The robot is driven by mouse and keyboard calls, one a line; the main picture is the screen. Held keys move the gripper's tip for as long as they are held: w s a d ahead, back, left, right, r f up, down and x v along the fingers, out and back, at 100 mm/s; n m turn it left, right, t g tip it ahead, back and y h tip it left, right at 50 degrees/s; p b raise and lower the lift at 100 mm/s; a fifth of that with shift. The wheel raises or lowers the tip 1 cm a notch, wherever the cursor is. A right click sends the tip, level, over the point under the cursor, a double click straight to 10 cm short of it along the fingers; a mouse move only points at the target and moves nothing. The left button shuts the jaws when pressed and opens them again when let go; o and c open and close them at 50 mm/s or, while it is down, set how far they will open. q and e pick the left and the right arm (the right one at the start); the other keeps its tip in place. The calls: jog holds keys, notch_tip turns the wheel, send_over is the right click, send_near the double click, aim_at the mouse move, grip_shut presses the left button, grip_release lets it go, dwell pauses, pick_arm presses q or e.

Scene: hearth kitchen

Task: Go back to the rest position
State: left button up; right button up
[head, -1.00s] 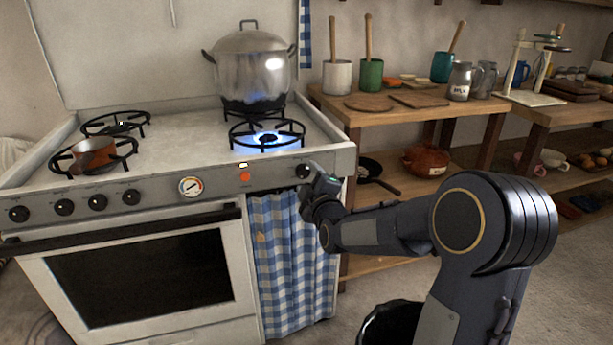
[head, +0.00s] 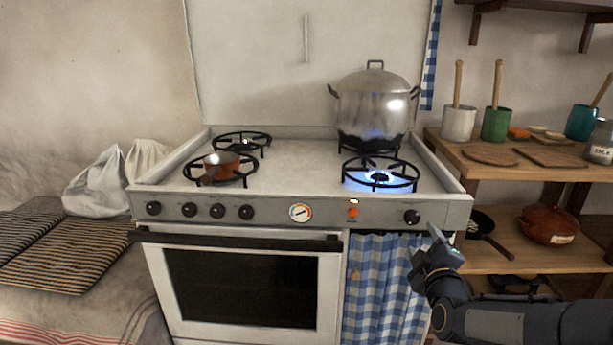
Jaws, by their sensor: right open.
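My right gripper (head: 437,244) is in front of the stove's right end, just below and right of the rightmost black knob (head: 412,216). It is open and holds nothing that I can see. It looks apart from the knob, though the gap is hard to judge. My right forearm comes in from the lower right. The white stove (head: 290,172) has a blue flame burning on its front right burner (head: 380,178). My left gripper is not in view.
A large lidded metal pot (head: 372,108) stands on the back right burner. A small copper pan (head: 221,164) sits on the front left burner. A wooden shelf (head: 470,165) with utensil pots stands at the right. Striped cushions (head: 60,250) lie at the left.

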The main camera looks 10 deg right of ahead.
jog(key=s+a+f+m+g+y, duration=0.25)
jog(key=s+a+m+g, duration=0.2)
jog(key=s, duration=0.55)
jog(key=s+a+f+m+g+y+p, duration=0.1)
jog(key=s+a+f+m+g+y, duration=0.2)
jog(key=s+a, duration=0.5)
jog(key=s+a+f+m+g+y, duration=0.25)
jog(key=s+m+g, duration=0.2)
jog(key=s, duration=0.75)
notch_tip(320, 180, up, 28)
jog(key=p, duration=2.8)
jog(key=shift+w+r, duration=0.2)
jog(key=shift+w, duration=0.1)
